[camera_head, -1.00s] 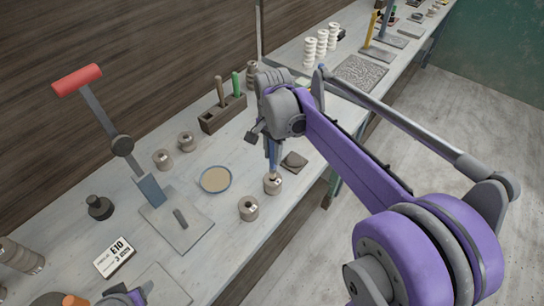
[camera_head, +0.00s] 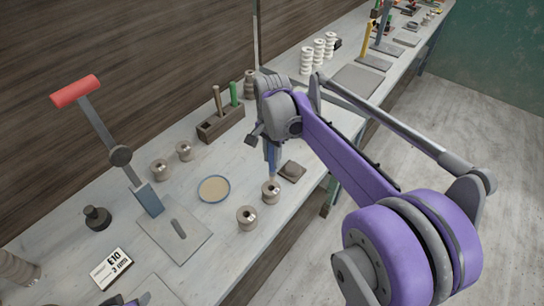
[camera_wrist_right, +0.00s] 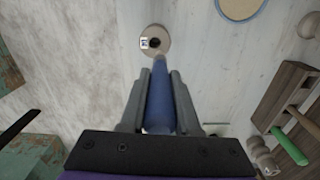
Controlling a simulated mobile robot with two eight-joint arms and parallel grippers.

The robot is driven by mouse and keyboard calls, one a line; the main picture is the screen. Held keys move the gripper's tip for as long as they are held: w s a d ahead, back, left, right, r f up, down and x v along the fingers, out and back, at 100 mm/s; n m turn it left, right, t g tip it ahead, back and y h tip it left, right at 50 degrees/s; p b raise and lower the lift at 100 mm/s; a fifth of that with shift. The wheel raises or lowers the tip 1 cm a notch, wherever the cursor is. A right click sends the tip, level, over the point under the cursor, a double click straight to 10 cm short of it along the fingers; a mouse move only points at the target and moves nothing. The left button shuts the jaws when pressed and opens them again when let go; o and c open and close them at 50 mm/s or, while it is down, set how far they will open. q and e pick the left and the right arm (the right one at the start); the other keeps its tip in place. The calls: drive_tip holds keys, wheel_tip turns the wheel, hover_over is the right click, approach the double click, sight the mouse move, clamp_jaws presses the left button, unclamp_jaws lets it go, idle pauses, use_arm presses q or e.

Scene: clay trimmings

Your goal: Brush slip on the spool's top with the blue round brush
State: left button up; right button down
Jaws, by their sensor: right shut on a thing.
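My right gripper (camera_head: 270,148) is shut on the blue round brush (camera_head: 272,163), which points down toward a small grey-beige spool (camera_head: 270,194). In the right wrist view the blue brush handle (camera_wrist_right: 160,100) lies between the two fingers, and its far end overlaps the near edge of the spool (camera_wrist_right: 154,50). The spool stands upright, with a dark hole in its top and a small white label. I cannot tell whether the bristles touch its top. A blue-rimmed dish of beige slip (camera_head: 214,189) lies to the left. My left gripper's jaws do not show.
Another spool (camera_head: 247,219) stands close by, front left. A small dark square block (camera_head: 292,171) lies to the right. A wooden tool holder (camera_head: 221,125), a red-handled lever press (camera_head: 148,200) and a £10 price card (camera_head: 111,269) are also on the bench. The bench edge runs close on the right.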

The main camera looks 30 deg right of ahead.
drive_tip(key=shift+f, duration=0.35)
idle(0.3)
drive_tip(key=shift+r, duration=0.15)
drive_tip(key=shift+r, duration=0.25)
drive_tip(key=shift+a, duration=0.15)
drive_tip(key=shift+w+a, duration=0.2)
drive_tip(key=shift+a, duration=0.75)
drive_tip(key=shift+f, duration=0.4)
idle(0.5)
drive_tip(key=shift+r, duration=0.15)
